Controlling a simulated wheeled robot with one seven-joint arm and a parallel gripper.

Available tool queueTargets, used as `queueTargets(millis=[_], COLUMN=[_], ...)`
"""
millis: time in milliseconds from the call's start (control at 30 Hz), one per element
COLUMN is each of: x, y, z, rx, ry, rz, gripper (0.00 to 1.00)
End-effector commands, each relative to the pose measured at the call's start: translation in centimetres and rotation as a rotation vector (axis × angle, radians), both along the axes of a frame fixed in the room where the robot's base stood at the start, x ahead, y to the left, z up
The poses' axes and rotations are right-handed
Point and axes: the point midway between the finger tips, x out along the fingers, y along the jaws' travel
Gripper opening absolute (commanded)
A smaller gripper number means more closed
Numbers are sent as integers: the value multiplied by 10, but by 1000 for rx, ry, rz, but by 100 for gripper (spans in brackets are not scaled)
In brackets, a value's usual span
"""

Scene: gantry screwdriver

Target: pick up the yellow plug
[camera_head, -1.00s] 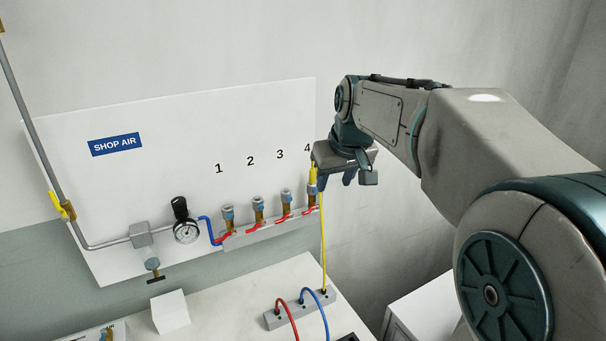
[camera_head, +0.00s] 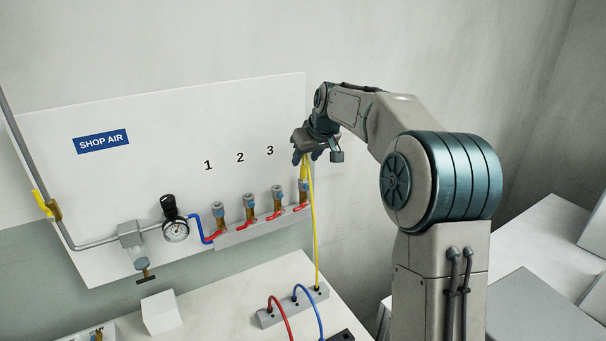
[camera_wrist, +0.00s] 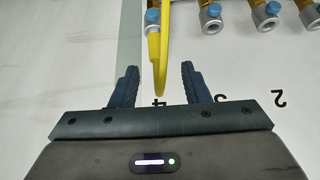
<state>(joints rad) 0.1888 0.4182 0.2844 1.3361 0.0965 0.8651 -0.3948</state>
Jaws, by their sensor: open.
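The yellow plug (camera_head: 304,172) stands upright in the rightmost brass coupling of the wall manifold, its yellow hose hanging down. In the wrist view, the yellow plug and hose (camera_wrist: 156,55) show as one bent yellow strip between my fingers, with a gap on both sides. My gripper (camera_head: 308,156) is at the top of the plug in the head view and covers the number 4. In the wrist view my gripper (camera_wrist: 160,72) is open, its two dark fingers on either side of the yellow strip. I cannot tell where the plug ends and the hose begins there.
The yellow hose (camera_head: 315,235) runs down to a grey block (camera_head: 268,320) with red and blue hoses. The white panel (camera_head: 130,180) is close behind.

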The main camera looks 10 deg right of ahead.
Motion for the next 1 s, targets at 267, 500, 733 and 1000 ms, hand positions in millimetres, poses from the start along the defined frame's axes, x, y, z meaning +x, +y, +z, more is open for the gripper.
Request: queueTargets(millis=[267,500,733,1000], x=[11,28,31,31], y=[2,6,6,7], z=[-19,-48,-54,-54], rx=[0,1,0,0], ry=[3,0,-1,-1], rz=[0,1,-1,0], gripper=[42,42,42,0])
